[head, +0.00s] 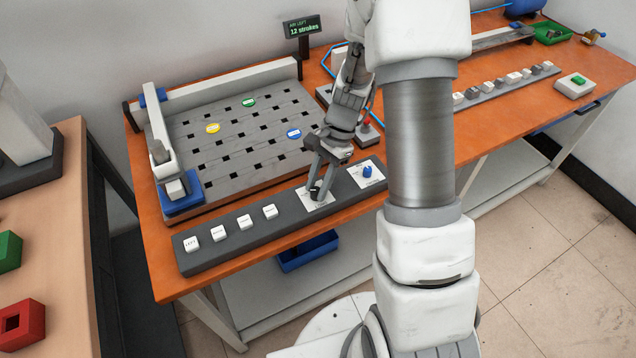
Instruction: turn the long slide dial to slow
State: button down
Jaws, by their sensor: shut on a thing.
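My gripper (318,186) points down over the front control strip (222,252) and is shut on a dark dial knob (315,193). The knob sits on a white label plate (317,204); the gripper fingers partly cover both. The plate's markings are too small to read, so the dial's setting cannot be told. A second dial, with a blue knob (367,171), sits on its own white plate to the right, apart from the gripper.
Several white buttons (229,229) line the strip's left part. Behind it lies a slotted grey board (236,158) with yellow, green and blue discs. A small display (304,27) reads "12 strokes". A red-topped control (366,126) stands right of my gripper.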

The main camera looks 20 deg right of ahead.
dwell(0.3)
jog(key=c, duration=0.6)
grip_release()
jog(key=shift+r, duration=0.15)
jog(key=p+v, duration=0.2)
jog(key=v, duration=1.5)
jog(key=shift+r, duration=0.1)
jog(key=s+a+r+n+t+h, duration=0.2)
jog(key=s+r+n, duration=0.3)
jog(key=s, duration=0.4)
jog(key=s+a+r+n+t+h, duration=0.2)
jog(key=s+a+r+n+t, duration=0.2)
jog(key=s, duration=0.5)
notch_tip(320, 180, up, 3)
jog(key=n+t, duration=0.1)
jog(key=n, duration=0.2)
jog(key=shift+s+a+f+n+t, duration=0.2)
jog(key=shift+s+n+t, duration=0.1)
jog(key=shift+s, duration=0.05)
